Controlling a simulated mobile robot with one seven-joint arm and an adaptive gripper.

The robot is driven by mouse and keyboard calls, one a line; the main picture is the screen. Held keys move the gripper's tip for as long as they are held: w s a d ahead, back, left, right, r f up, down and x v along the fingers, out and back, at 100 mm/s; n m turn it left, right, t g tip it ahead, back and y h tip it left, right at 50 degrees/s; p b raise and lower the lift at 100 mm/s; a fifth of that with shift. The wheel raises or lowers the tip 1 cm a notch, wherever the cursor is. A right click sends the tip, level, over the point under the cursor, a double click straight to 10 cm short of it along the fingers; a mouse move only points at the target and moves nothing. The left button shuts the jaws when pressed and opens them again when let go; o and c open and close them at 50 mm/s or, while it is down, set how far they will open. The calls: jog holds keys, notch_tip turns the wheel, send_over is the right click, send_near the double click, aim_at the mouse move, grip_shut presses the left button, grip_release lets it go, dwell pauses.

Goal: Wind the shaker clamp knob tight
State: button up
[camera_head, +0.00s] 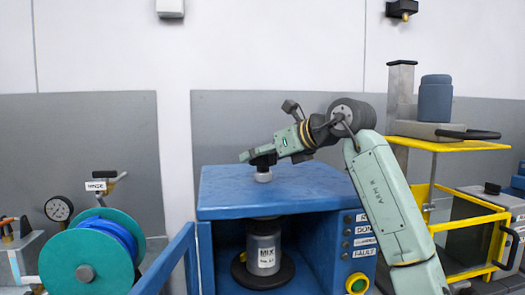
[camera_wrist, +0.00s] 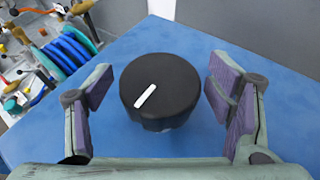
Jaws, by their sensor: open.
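The clamp knob is a round black knob (camera_wrist: 160,88) with a white pointer mark, on the blue top of the shaker (camera_wrist: 185,40). In the wrist view it sits between the two fingers of my gripper (camera_wrist: 158,95). The fingers are open, with a gap on each side of the knob. The pointer mark slants from lower left to upper right. In the head view my gripper (camera_head: 263,164) is over the middle of the shaker's blue top (camera_head: 325,188), and hides most of the knob. A grey labelled can (camera_head: 264,252) stands inside the shaker on a dark round base.
A teal hose reel (camera_head: 85,258) and a gauge (camera_head: 58,208) are at the left. A yellow-framed stand (camera_head: 450,145) with a dark blue container (camera_head: 435,98) is at the right. The shaker's front has buttons, including a green one (camera_head: 357,284). The blue top around the knob is clear.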

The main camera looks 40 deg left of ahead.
jog(key=shift+c, duration=0.5)
jog(key=c, duration=1.1)
